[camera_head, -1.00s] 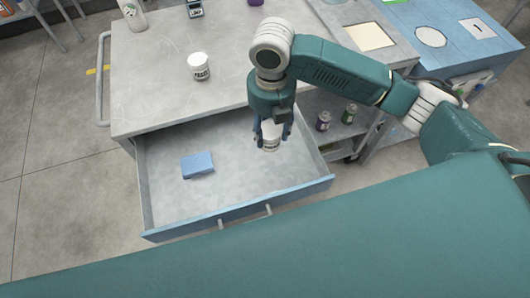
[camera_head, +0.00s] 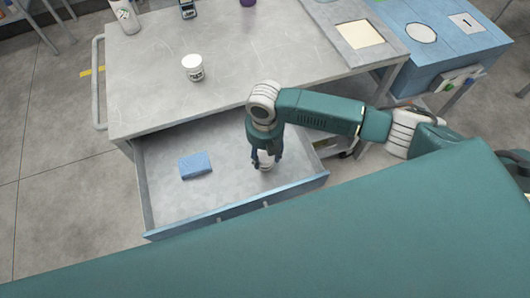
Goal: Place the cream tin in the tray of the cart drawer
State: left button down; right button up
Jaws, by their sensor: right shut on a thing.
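My right gripper (camera_head: 267,158) is shut on a white tin (camera_head: 266,164), held upright low inside the open cart drawer (camera_head: 215,208), toward its right side. The fingers hide part of the tin. I cannot tell whether its base touches the drawer floor. The grey floor of the drawer is the only tray-like surface I see. My left gripper is not in view.
A blue block (camera_head: 195,165) lies in the drawer's left half. The grey cart top (camera_head: 145,85) overhangs the drawer's back. A white bottle (camera_head: 126,18) and a blue table (camera_head: 450,45) stand farther back. The drawer's front middle is clear.

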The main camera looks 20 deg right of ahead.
aim_at(265, 154)
jog(key=o, duration=1.3)
jog(key=shift+f, duration=0.1)
jog(key=shift+c, duration=0.2)
notch_tip(265, 154, up, 12)
jog(key=b, duration=0.1)
jog(key=shift+b, duration=0.3)
